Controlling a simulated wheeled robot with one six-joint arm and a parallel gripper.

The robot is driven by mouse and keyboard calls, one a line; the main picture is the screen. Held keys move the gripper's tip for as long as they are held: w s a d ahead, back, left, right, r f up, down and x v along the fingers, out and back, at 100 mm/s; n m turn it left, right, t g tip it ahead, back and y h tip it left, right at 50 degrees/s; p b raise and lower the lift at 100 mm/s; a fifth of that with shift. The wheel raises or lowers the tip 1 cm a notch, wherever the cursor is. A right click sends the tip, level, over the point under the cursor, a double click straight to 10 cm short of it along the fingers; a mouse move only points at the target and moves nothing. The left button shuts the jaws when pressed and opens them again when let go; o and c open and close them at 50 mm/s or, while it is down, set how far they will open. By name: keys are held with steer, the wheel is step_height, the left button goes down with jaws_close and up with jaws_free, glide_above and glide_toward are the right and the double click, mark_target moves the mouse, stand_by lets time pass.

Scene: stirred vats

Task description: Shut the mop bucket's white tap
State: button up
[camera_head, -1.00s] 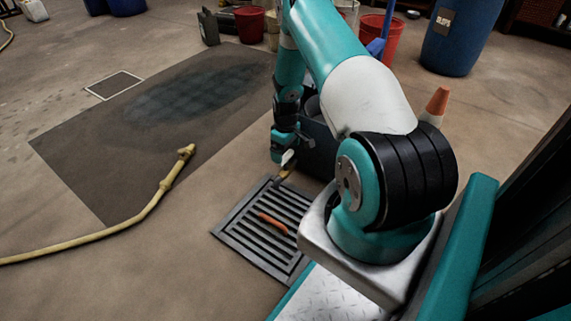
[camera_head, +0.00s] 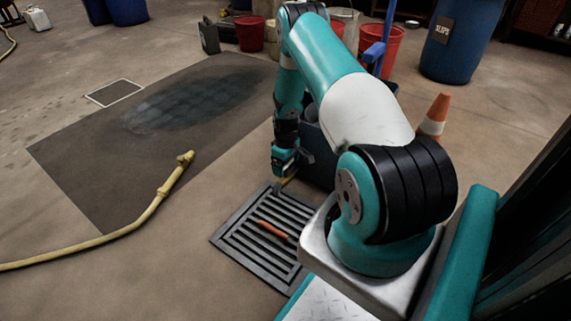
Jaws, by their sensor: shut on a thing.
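The mop bucket (camera_head: 318,160) is a dark box, largely hidden behind my arm. Its tap shows as a small brass-coloured spout (camera_head: 287,182) low on its near left side, over the drain grate. My gripper (camera_head: 284,168) points down at the tap, just above the spout, and is shut on the tap's white handle. The handle itself is hidden by the fingers, so its angle cannot be told.
A drain grate (camera_head: 246,240) with an orange stick-like thing (camera_head: 273,230) lies below the tap. A yellow hose (camera_head: 140,220) crosses the floor and dark mat (camera_head: 90,170) at left. An orange-white cone (camera_head: 434,116) and blue barrel (camera_head: 462,40) stand right.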

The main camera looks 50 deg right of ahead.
steer(key=m+p, duration=0.3)
steer(key=m, duration=0.1)
steer(key=shift+r, duration=0.15)
steer(key=m+p, duration=0.2)
steer(key=m, duration=0.2)
steer(key=shift+m, duration=0.3)
steer(key=m+p, duration=0.1)
steer(key=m, duration=0.3)
steer(key=shift+p, duration=0.35)
steer(key=m+p, duration=0.1)
steer(key=m, duration=0.4)
steer(key=shift+m, duration=0.3)
steer(key=o, duration=0.7)
steer(key=shift+o, duration=0.2)
step_height(320, 180, up, 17)
steer(key=p, duration=0.7)
